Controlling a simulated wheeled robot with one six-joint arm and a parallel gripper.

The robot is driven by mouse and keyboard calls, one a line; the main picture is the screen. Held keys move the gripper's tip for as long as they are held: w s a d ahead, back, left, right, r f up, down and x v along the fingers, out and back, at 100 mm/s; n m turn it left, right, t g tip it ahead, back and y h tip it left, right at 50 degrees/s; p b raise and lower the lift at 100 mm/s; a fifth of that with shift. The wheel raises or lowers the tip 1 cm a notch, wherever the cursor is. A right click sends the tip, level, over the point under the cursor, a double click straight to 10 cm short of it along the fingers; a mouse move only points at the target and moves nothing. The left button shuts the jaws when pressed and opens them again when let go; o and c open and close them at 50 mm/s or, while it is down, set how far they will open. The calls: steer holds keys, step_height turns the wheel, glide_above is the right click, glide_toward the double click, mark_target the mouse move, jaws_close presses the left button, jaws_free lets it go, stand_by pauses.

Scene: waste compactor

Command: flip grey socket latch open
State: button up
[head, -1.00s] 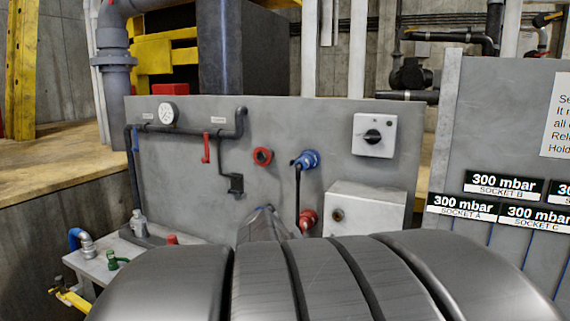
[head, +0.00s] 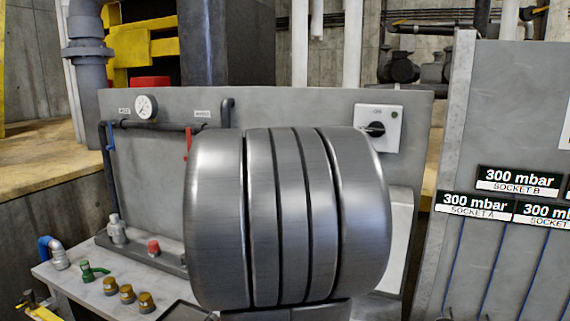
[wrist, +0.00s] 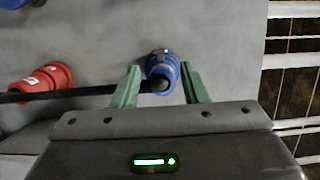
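In the wrist view a blue plug or socket (wrist: 162,68) lies between the spread green fingers of my gripper (wrist: 160,67), with small gaps on both sides. A small grey piece at its upper end may be the latch; it is too small to tell whether it is open. A black cable (wrist: 65,94) runs left from the blue connector, near a red connector (wrist: 42,82). My gripper is open and holds nothing. In the head view my arm hides the gripper and these connectors.
The grey panel (head: 160,180) carries a gauge (head: 145,107) and a switch box (head: 378,128). A bench (head: 80,283) with brass, green and blue fittings stands at lower left. A signed board (head: 470,120) stands to the right.

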steer(key=shift+w+d, duration=0.15)
steer(key=shift+w, duration=1.1)
steer(key=shift+w+d, duration=0.1)
steer(key=shift+w, duration=1.15)
steer(key=shift+c, duration=0.4)
jaws_close()
steer(key=shift+a+r+p, duration=0.1)
steer(key=shift+p, duration=0.4)
steer(key=w+a+m+g+h+p, duration=0.2)
steer(key=m+g+h+p, duration=0.3)
steer(key=m+g+h, duration=0.1)
steer(key=w+a+m+g+h+p, duration=0.2)
steer(key=w+m+g+h+p, duration=0.1)
steer(key=m+g+h, duration=0.4)
steer(key=shift+w+m+h+p, duration=0.3)
steer(key=shift+h+p, duration=0.55)
steer(key=shift+h, duration=0.45)
steer(key=shift+a, duration=0.1)
